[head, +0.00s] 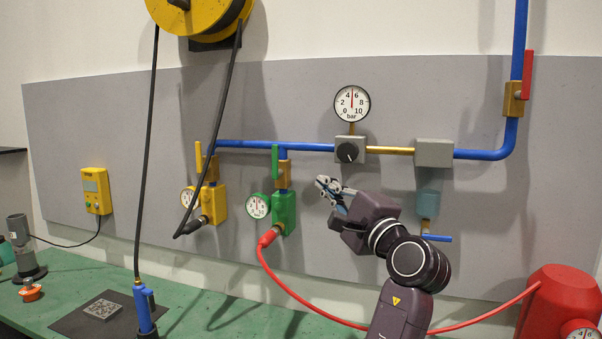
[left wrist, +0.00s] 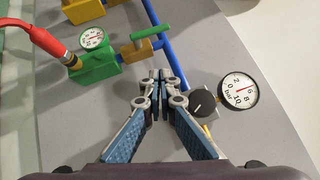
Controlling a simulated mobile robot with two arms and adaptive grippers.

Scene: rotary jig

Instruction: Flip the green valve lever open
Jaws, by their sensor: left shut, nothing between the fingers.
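The green valve lever (head: 275,160) stands upright in the head view, beside a short blue pipe and above the brass valve body (head: 283,175). The green block (head: 284,212) with a round gauge sits below that body. In the left wrist view the lever (left wrist: 150,32) lies along the short blue pipe, near the brass body (left wrist: 135,52). My left gripper (head: 325,186) is shut and empty, to the right of the lever and a little lower in the head view. Its closed fingertips (left wrist: 160,76) are apart from the lever in the wrist view. My right gripper is out of view.
A black knob (head: 349,152) and pressure gauge (head: 352,103) sit right of the lever. A yellow valve unit (head: 212,203) stands left of it, behind a hanging black hose (head: 215,130). A red hose (head: 295,302) runs from the green block to a red tank (head: 562,300).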

